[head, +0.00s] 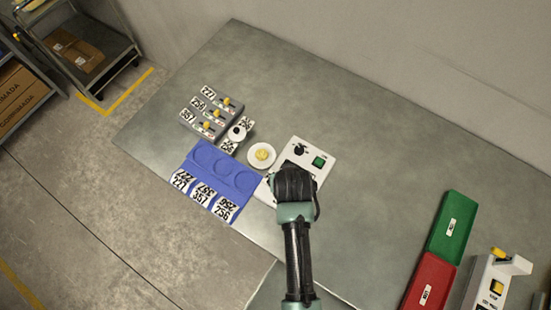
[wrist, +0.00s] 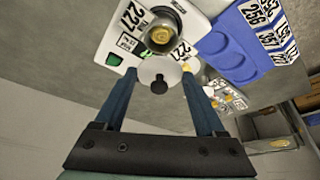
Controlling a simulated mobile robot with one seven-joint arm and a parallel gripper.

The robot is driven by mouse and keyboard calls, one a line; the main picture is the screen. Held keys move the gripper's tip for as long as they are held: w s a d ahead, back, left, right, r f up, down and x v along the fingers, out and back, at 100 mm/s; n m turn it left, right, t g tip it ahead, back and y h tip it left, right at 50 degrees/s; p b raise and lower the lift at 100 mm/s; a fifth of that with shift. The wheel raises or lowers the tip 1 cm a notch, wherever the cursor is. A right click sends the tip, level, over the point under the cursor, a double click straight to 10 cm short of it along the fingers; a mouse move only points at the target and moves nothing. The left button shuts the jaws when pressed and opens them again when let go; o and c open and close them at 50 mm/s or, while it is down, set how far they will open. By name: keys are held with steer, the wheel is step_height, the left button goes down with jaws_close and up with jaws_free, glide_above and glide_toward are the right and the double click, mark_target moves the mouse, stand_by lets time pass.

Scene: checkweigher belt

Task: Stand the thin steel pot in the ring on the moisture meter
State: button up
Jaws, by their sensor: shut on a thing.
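In the head view my gripper (head: 294,184) covers the near part of the meter (head: 309,145) and hides the pot. A white disc with a black knob (wrist: 159,86) shows between the fingers.
Left of the meter are a white dish with yellow contents (head: 254,160), a blue tray with round recesses (head: 198,157) and a grey numbered block (head: 193,113). Green (head: 456,218) and red (head: 431,275) trays lie at right. The table's back right is clear.

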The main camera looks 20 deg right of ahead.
steer(key=shift+f+b, duration=2.35)
steer(key=shift+f, duration=0.05)
steer(key=shift+f+b, duration=0.5)
steer(key=shift+f, duration=0.3)
steer(key=shift+p, duration=0.4)
steer(key=shift+f, duration=0.15)
stand_by(0.4)
steer(key=o, duration=1.3)
steer(key=shift+c, duration=0.2)
steer(key=shift+p, duration=0.35)
